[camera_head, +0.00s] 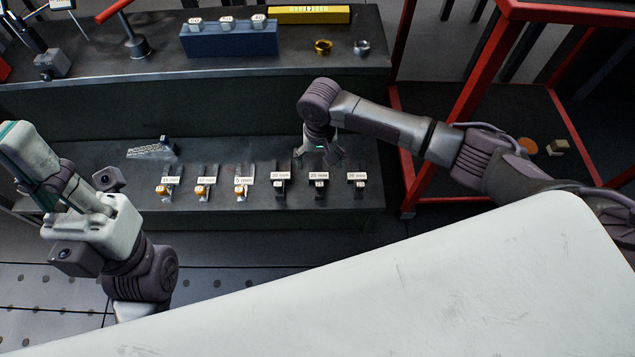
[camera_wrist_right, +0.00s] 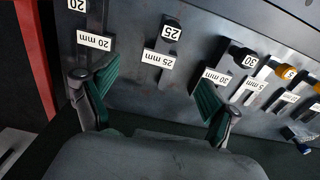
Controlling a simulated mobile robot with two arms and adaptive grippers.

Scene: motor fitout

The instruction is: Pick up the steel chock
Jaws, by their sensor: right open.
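My right gripper (camera_head: 319,154) is open and empty above the lower shelf; its two green-padded fingers also show in the right wrist view (camera_wrist_right: 157,98). Between and beyond the fingertips there is a dark block with the 25 mm label (camera_wrist_right: 166,42); in the head view it (camera_head: 319,190) lies just in front of the gripper. Dark blocks labelled 20 mm (camera_head: 358,189) and 30 mm (camera_head: 279,188) flank it. I cannot tell which piece is the steel chock. My left arm is at the left, and its finger state is unclear.
Brass-coloured pieces labelled 5 mm (camera_head: 241,190), 10 mm (camera_head: 202,190) and 15 mm (camera_head: 163,190) stand left of the dark ones. The upper bench holds a blue block (camera_head: 230,42) and two rings. A red frame (camera_head: 480,75) stands close on the right.

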